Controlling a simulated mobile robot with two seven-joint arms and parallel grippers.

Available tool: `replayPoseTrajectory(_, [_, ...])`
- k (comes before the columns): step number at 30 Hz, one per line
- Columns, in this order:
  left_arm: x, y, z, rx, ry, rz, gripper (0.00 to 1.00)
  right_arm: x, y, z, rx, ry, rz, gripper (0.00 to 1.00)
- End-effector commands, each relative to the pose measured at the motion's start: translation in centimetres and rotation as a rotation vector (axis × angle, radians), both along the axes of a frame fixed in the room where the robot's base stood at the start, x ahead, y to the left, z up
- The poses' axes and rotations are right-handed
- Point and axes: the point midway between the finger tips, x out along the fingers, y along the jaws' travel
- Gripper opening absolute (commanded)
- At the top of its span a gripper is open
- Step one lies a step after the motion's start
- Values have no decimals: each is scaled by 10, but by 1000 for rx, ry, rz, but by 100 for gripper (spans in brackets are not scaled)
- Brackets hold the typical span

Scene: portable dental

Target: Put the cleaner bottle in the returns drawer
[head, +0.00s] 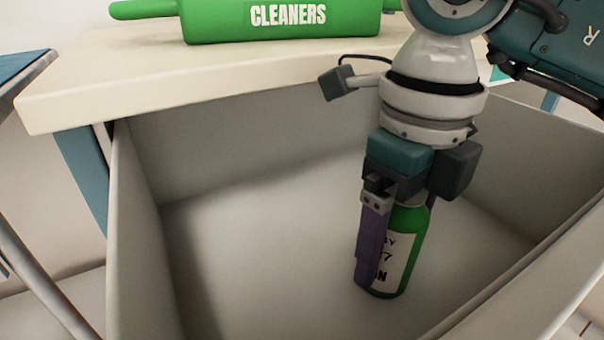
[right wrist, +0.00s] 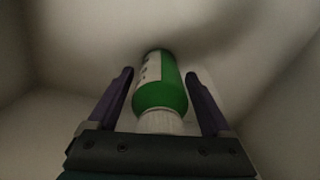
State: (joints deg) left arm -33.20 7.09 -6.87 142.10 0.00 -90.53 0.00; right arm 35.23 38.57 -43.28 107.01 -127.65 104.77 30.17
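The cleaner bottle (head: 408,250), green with a white label, is upright inside the open drawer (head: 135,200) and appears to stand on its floor. The bottle also shows in the right wrist view (right wrist: 160,92), its white cap toward the camera. My right gripper (head: 385,245) reaches down into the drawer from above. Its purple fingers (right wrist: 160,85) are on either side of the bottle, with a narrow gap showing on both sides, so it looks open. In the head view one finger hides part of the label. My left gripper is not in view.
A pale countertop (head: 110,85) lies behind the drawer, with a green container marked CLEANERS (head: 285,25) on it. The drawer walls rise around my right gripper. The drawer floor left of the bottle is bare.

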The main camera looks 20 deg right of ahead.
Motion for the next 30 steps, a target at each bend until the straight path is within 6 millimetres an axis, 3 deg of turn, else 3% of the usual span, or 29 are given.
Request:
replayPoseTrajectory(11, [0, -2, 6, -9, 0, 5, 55, 0, 0, 7, 0, 0, 0, 91])
replayPoseTrajectory(24, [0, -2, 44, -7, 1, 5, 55, 1, 0, 98, 1, -3, 0, 91])
replayPoseTrajectory(30, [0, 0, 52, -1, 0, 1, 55, 0, 0, 121, 0, -1, 0, 91])
